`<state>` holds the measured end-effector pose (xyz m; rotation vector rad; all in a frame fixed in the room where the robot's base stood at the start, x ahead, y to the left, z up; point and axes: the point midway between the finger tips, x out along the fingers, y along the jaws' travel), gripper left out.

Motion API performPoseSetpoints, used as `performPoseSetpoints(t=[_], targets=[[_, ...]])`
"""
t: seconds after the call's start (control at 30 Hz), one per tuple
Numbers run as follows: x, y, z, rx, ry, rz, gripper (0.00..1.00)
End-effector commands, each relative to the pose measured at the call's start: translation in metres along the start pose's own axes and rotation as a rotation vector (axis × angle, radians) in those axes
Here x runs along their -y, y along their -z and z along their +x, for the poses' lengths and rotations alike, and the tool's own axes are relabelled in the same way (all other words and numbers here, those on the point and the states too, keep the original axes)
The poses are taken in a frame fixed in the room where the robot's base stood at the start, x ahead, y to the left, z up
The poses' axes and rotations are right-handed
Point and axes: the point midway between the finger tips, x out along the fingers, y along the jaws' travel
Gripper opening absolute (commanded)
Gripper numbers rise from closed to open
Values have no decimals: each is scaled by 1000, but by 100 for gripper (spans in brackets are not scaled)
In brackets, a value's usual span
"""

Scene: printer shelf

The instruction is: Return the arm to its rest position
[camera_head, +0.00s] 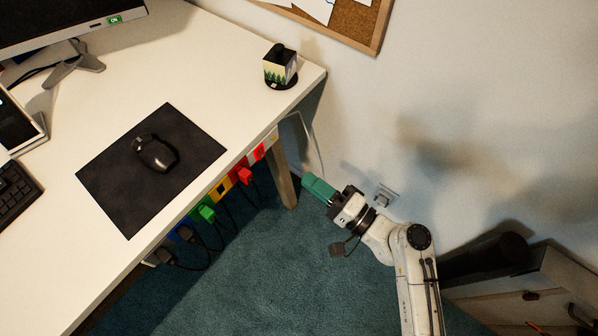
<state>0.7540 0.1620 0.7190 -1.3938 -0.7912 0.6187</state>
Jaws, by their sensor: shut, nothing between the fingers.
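My gripper (318,187) is at the end of my arm (402,252), right of the desk's corner and leg. Its green fingers point up and left and are shut, with nothing visible between them. The arm reaches up from the lower right of the view, bent at the wrist, over the teal carpet. The gripper appears apart from the desk and the wall, though its exact distance from them cannot be told.
The white desk (215,65) holds a mouse on a black pad (110,190) and a small box (281,66). Coloured plugs (205,212) hang along its edge. A wall outlet (385,194) is behind my wrist. A cabinet (540,290) stands lower right. Carpet (270,290) is open.

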Motion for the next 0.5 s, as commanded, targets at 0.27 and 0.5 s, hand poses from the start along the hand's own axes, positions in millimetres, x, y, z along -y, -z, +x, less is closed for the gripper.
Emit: performPoseSetpoints(t=[0.27, 0.5], targets=[[4, 0, -16, 1, 0, 0, 0], [4, 0, -17, 1, 0, 0, 0]])
